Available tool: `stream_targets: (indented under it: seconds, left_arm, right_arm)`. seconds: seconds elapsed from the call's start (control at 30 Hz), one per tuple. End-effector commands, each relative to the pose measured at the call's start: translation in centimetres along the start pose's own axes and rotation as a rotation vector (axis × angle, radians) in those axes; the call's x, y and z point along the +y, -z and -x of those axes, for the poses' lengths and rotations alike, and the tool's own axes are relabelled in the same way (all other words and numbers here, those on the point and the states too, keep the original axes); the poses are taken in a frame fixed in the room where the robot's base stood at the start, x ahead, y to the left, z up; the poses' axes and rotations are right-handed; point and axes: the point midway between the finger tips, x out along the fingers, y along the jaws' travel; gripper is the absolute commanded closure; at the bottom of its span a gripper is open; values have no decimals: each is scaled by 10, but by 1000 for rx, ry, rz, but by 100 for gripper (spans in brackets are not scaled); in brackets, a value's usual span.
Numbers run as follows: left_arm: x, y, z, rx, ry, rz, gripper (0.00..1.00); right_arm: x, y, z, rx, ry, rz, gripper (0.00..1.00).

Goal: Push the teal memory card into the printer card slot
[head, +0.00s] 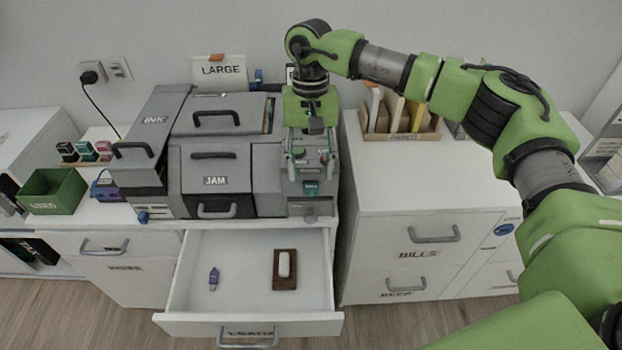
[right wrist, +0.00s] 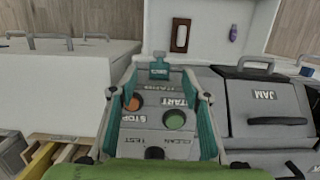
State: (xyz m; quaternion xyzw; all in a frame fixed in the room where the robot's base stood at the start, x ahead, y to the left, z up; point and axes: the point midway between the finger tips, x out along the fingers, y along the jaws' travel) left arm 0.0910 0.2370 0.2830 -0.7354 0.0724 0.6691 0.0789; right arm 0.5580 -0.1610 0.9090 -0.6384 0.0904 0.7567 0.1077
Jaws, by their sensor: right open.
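The teal memory card (head: 310,187) shows at the front of the printer's control panel, low on its right column; it also shows in the right wrist view (right wrist: 159,72). It appears to sit at the card slot, but how deep it is I cannot tell. My right gripper (head: 311,170) points down over the panel of the grey printer (head: 265,185). In the right wrist view the gripper's teal fingers (right wrist: 158,96) are wide apart, with nothing between them; the card lies just beyond the tips. My left gripper is not in view.
An open drawer (head: 230,267) below the printer holds a purple stick (head: 213,279) and a brown tray (head: 276,283) with a white item. The panel has an orange stop button (right wrist: 133,103) and a green start button (right wrist: 174,120). A file box (head: 398,128) stands at right.

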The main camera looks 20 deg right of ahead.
Motion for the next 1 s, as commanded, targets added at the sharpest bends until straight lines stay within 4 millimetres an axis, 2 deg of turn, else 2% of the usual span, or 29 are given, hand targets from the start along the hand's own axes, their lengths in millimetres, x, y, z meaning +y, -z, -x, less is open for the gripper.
stream_targets:
  seconds: [0.1,0.3,0.83,1.0]
  left_arm:
    - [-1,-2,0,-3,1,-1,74]
    - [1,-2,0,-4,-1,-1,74]
    - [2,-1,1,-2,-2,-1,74]
    - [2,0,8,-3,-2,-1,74]
  right_arm:
    - [0,0,17,1,1,1,56]
    - [0,0,31,0,0,2,56]
    - [0,0,33,0,0,1,56]
    - [0,-2,40,0,0,1,56]
